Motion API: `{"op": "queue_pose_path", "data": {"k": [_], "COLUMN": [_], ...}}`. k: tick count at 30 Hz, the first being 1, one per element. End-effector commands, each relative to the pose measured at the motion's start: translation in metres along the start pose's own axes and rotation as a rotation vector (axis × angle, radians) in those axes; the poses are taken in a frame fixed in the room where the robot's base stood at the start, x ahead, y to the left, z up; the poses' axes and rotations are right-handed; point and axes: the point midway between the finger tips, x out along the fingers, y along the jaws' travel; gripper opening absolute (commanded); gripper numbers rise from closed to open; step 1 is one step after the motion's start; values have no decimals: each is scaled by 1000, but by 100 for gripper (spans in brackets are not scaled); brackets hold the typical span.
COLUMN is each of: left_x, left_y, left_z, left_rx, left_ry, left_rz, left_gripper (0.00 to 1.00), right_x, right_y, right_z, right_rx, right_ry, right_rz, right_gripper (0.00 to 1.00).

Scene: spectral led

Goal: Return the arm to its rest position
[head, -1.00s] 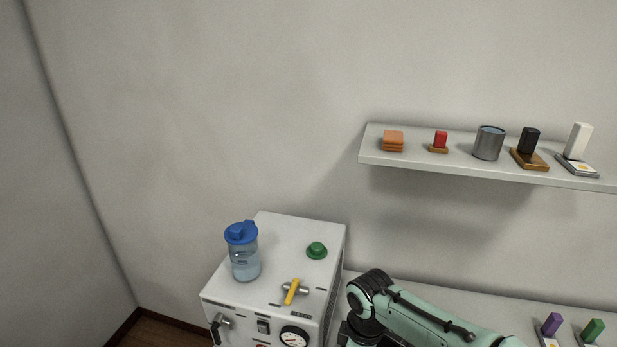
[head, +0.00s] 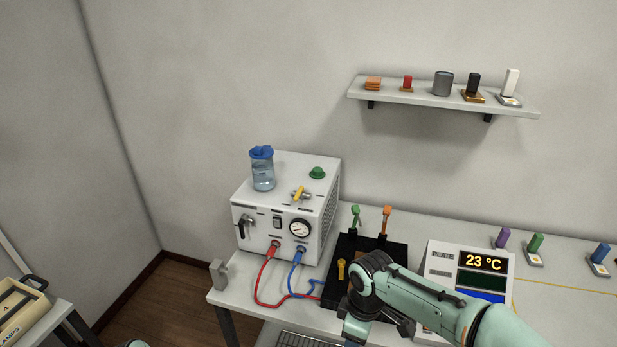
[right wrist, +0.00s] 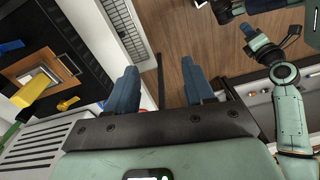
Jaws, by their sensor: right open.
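My right arm (head: 430,303) comes in from the lower right in the head view, its wrist over the front of a black plate fixture (head: 398,252). In the right wrist view, my right gripper (right wrist: 160,92) is open, its two blue fingers apart with only floor and bench edge visible between them. No object is between the fingers. In the right wrist view another mint arm, my left (right wrist: 292,115), hangs at the right, with its dark gripper (right wrist: 262,45) at the top; its jaw state is unclear. Only a sliver of it shows at the head view's bottom edge.
A white chiller box (head: 287,205) carries a blue-lidded bottle (head: 263,174); red and blue hoses run from its front. A display unit (head: 468,268) reads 23 °C. A wall shelf (head: 420,99) holds small items. A lamp tray (head: 20,314) stands lower left; floor lies between.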

Motion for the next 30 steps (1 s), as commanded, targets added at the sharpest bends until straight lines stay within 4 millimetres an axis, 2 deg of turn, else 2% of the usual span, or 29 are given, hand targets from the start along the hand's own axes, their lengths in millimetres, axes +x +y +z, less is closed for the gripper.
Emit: {"op": "queue_pose_path", "data": {"k": [1,5,9,12,15,18,21,25,30], "left_x": [0,0,0,0,0,0,0,0,0], "left_y": [0,0,0,0,0,0,0,0,0], "left_z": [-1,-1,-1,-1,0,0,-1,-1,-1], "left_rx": [0,0,1,0,0,0,0,0,0], "left_ry": [2,2,3,2,1,1,2,2,2], "left_rz": [0,0,0,0,0,0,0,0,0], "left_gripper": [0,0,0,0,0,0,0,0,0], "right_x": [39,120,213,271,312,337,350,356,357], "right_y": [-4,-20,-56,-92,-128,-160,-182,-195,-196], "right_z": [3,6,24,47,74,99,118,130,132], "right_rx": [53,233,525,783,1034,1241,1381,1470,1485], "right_ry": [6,70,122,137,127,103,80,66,66], "right_rz": [-53,-150,-265,-326,-353,-350,-332,-312,-305], "right_gripper": [53,53,53,53,53,53,53,53,53]}}
